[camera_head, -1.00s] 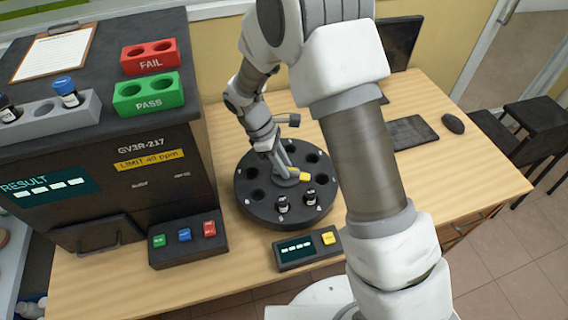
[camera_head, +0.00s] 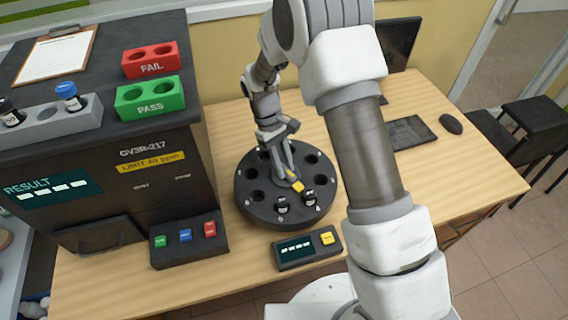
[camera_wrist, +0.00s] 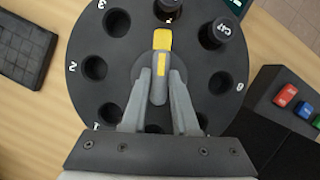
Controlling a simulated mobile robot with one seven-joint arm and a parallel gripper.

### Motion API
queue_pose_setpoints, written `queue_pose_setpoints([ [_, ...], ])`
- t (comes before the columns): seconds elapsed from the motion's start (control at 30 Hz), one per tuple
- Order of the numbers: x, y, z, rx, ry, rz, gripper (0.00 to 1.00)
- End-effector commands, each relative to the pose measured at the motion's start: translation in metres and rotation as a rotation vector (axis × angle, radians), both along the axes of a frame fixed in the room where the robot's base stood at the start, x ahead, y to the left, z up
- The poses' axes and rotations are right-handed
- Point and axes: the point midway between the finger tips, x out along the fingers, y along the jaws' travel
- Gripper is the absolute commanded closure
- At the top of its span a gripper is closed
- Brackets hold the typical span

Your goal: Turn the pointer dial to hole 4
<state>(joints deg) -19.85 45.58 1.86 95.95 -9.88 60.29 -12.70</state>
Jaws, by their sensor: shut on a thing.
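The pointer dial, a grey bar with a yellow tip (camera_head: 297,187), sits at the centre of a round black carousel (camera_head: 262,213) with numbered holes. In the head view it points to the lower right, toward the dark-capped vial (camera_head: 310,198) by the 4 mark. In the wrist view the yellow tip (camera_wrist: 162,40) points up, roughly in line with the vial (camera_wrist: 168,8) past the 3 hole. A second vial (camera_head: 282,205) stands by the 5 mark. My gripper (camera_wrist: 158,92) is shut on the pointer's grey bar, fingers on either side.
A display box with a yellow button (camera_head: 308,248) lies in front of the carousel. A button panel (camera_head: 188,240) and dark analyser (camera_head: 110,170) stand left. A keyboard (camera_head: 410,133) and mouse (camera_head: 451,124) lie right; the table between is clear.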

Motion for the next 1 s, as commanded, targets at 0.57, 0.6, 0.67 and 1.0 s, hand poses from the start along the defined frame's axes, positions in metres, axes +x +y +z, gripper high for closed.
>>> queue_pose_setpoints([
  [0.57, 0.0011, 0.0004, 0.0004, 0.002, -0.003, -0.038, 1.0],
  [0.6, 0.0011, 0.0004, 0.0004, 0.001, -0.003, -0.037, 0.69],
  [0.67, 0.001, 0.0003, 0.0004, 0.002, -0.002, -0.037, 0.58],
  [1.0, 0.0004, 0.0, 0.0002, 0.001, -0.001, -0.037, 0.43],
])
